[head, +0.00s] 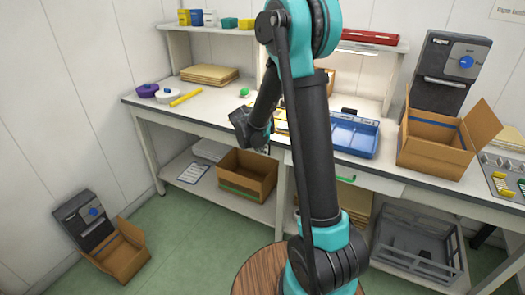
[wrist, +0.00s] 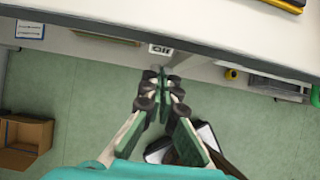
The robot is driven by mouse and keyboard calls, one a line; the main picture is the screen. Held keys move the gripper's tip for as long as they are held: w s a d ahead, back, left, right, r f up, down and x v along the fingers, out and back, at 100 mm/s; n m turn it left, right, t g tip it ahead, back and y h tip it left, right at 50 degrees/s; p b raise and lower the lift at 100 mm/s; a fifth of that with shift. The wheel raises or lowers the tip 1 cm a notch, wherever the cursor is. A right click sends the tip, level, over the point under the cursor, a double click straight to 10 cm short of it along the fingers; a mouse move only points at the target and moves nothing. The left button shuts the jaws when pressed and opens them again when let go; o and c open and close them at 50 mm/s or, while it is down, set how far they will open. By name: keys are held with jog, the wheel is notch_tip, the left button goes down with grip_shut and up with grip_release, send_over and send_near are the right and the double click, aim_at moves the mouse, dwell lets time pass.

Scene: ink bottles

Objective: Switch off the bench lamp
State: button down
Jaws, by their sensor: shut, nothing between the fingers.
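My gripper (wrist: 162,82) is shut and empty in the wrist view, its dark fingertips together above the green floor and just short of the bench's front edge. A small white plate with dark marks (wrist: 160,49) sits on that edge directly ahead of the fingertips, apart from them in the picture; I cannot tell whether it is the lamp switch. In the head view my arm's dark end is low at the bench front, with its fingers hidden. The lamp itself is not clearly visible; the bench under the right-hand shelf (head: 370,48) is brightly lit.
The bench (head: 210,115) carries a blue tray (head: 352,137), an open cardboard box (head: 432,142) and a yellow strip (head: 186,97). A cardboard box (head: 246,175) and a grey crate (head: 415,245) are below. A round wooden stool (head: 252,280) stands near my arm.

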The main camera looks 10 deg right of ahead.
jog(key=v, duration=1)
jog(key=shift+r, duration=0.3)
jog(key=shift+s+a, duration=0.1)
